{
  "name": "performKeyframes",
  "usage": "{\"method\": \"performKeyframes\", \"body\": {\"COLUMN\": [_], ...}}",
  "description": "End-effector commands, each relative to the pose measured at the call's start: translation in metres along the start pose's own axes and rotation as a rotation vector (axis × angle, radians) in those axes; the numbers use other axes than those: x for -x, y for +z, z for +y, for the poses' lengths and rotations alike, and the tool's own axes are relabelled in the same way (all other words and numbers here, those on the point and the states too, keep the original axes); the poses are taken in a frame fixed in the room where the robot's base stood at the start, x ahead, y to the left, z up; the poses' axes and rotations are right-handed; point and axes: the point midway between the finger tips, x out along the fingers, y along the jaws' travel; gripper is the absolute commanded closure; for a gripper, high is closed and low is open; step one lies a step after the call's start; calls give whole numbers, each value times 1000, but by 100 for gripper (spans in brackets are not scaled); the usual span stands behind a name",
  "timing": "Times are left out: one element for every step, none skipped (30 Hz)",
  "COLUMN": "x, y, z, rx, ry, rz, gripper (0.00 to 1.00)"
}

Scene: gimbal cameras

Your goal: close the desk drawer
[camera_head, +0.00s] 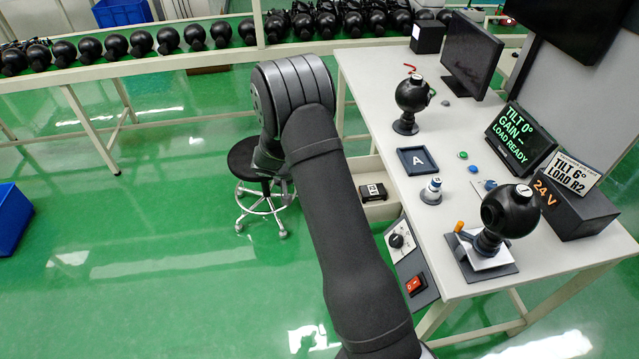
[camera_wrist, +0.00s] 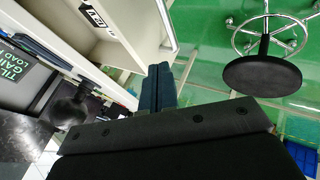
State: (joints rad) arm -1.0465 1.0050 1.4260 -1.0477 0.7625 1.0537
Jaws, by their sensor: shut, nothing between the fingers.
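The desk drawer (camera_head: 374,208) is pulled out from the left side of the white desk (camera_head: 372,95). A small black box with a white label (camera_head: 373,191) lies in it. In the wrist view the drawer's pale inside (camera_wrist: 128,22) shows at the top, with part of the black box (camera_wrist: 95,14). My gripper (camera_wrist: 158,72) is shut and empty. Its fingertips appear close to the drawer's outer end; I cannot tell whether they touch. In the head view my arm hides most of the gripper and part of the drawer.
A black stool (camera_head: 250,160) stands on the green floor just left of the drawer, near my arm. A control panel with a red switch (camera_head: 415,284) hangs on the desk's side. A gimbal camera (camera_head: 510,211) stands on the desktop. The floor farther left is mostly clear.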

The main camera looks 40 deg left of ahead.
Motion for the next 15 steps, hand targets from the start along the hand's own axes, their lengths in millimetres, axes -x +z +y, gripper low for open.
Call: {"method": "performKeyframes", "body": {"x": [4,6,7,8,8,6,5,2,-3,-7,-12,-19,-24,-30,-37], "y": [0,-1,0,0,0,0,0,0,0,0,0,0,0,0,-1], "z": [5,6,7,8,8,8,8,8,7,7,7,7,6,6,5], "rx": [-54,-82,-110,-126,-136,-145,-149,-150,-149,-148,-148,-147,-147,-147,-146], "ry": [-23,-35,-48,-54,-59,-63,-64,-65,-64,-63,-63,-62,-62,-62,-62], "rz": [5,7,8,8,9,9,9,9,9,9,9,7,7,7,8], "gripper": [100,100,100,100,100,100,100,100,100,100,100,100,100,100,100]}}
